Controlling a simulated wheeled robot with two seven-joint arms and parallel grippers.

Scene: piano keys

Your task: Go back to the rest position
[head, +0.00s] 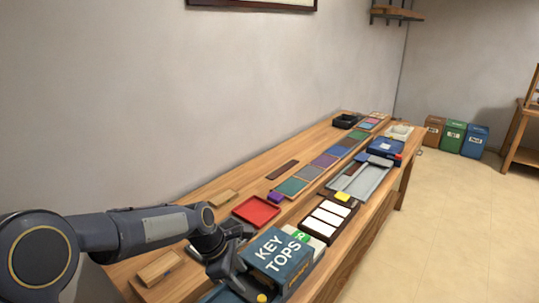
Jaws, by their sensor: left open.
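My left gripper (236,287) is at the lower middle of the head view, pointing down beside the left face of a blue box labelled KEY TOPS (280,255). Its jaws are open; the fingertips are partly hidden, and I cannot tell if they touch the box. My left arm reaches in from the lower left, over the near end of the wooden bench (215,207). A dark tray with white key tops (327,217) lies beyond the box. My right gripper is not in the view.
A red tray (256,211), a yellow piece (342,197), a grey tray (368,182) and a row of coloured mats (308,173) lie along the bench. Bins (453,137) stand on the floor at the back right. The floor right of the bench is clear.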

